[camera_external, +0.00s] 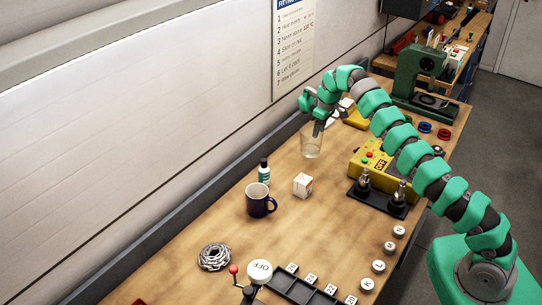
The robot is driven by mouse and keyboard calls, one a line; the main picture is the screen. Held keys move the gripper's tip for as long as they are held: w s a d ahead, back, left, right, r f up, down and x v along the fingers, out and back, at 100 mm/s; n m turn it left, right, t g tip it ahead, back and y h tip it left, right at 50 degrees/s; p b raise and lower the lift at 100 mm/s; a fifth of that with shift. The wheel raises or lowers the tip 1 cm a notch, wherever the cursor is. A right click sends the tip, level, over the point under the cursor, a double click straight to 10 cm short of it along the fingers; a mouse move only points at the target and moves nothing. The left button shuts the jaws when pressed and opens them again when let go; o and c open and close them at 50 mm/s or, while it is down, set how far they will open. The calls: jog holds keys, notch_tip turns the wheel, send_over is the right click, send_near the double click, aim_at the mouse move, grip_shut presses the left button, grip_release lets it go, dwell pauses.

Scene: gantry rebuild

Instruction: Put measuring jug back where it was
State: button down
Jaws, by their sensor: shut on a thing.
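The measuring jug (310,143) is a clear, see-through vessel towards the back of the wooden bench, near the wall side. It looks upright. My gripper (318,127) reaches down onto it from above and is shut on its rim or wall. The fingertips partly hide the top of the jug. I cannot tell whether the jug's base touches the bench or hangs just above it.
A green-and-white bottle (264,172), a dark mug (260,201) and a small white box (302,185) stand nearer. A yellow control box (373,164) is to the right, a green press (420,80) behind. A wire coil (214,257) and black tray (302,287) lie in front. Bench is bare left of the mug.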

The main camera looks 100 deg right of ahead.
jog(key=shift+f, duration=3.05)
jog(key=shift+f, duration=0.15)
jog(key=c, duration=0.9)
grip_release()
notch_tip(320, 180, up, 12)
jog(key=s+a, duration=0.1)
jog(key=shift+s, duration=0.35)
